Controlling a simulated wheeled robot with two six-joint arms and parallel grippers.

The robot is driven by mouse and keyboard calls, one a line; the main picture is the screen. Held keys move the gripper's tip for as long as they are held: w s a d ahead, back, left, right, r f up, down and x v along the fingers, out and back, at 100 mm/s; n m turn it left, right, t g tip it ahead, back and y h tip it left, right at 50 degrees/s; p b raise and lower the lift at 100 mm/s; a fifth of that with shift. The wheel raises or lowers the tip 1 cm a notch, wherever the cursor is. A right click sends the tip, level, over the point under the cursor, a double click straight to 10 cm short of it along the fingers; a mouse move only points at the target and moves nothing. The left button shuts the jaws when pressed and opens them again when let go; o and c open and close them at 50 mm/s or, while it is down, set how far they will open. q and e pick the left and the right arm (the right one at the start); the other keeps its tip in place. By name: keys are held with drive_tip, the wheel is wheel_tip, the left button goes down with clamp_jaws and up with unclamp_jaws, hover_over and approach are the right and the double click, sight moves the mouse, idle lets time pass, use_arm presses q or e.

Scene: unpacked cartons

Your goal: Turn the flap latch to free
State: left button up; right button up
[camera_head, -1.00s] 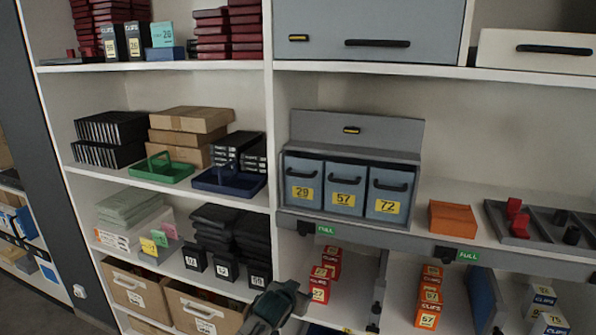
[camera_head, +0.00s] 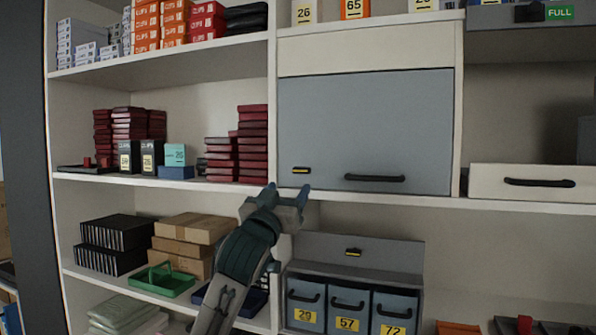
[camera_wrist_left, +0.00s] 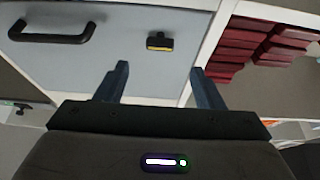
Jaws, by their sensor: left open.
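The grey-blue flap (camera_head: 365,125) is shut across the upper cabinet opening, with a black bar handle (camera_head: 375,178) low on it. Its small yellow-and-black latch (camera_head: 301,170) sits at the flap's lower left and lies about level. The latch also shows in the left wrist view (camera_wrist_left: 159,42), beyond and between my fingertips. My left gripper (camera_head: 287,191) is open and empty, just below and slightly left of the latch, apart from it. It also shows in the left wrist view (camera_wrist_left: 160,72). My right gripper is not in view.
A second latch (camera_head: 353,252) is on the raised grey lid above the numbered drawers (camera_head: 347,308). Dark red boxes (camera_head: 252,145) are stacked left of the flap, past an upright. A shelf edge (camera_head: 420,203) runs below the flap. The space before the flap is clear.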

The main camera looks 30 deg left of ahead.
sight(300, 173)
use_arm(q)
drive_tip(key=p+x, duration=0.3)
drive_tip(key=x, duration=0.3)
drive_tip(key=shift+w+a+r, duration=0.1)
drive_tip(key=shift+w+r, duration=0.1)
drive_tip(key=shift+w, duration=0.1)
drive_tip(key=shift+w+a+r+p, duration=0.15)
drive_tip(key=shift+w+p, duration=0.3)
drive_tip(key=shift+w, duration=0.2)
drive_tip(key=shift+c, duration=0.2)
drive_tip(key=c, duration=0.9)
drive_tip(key=shift+c, duration=0.2)
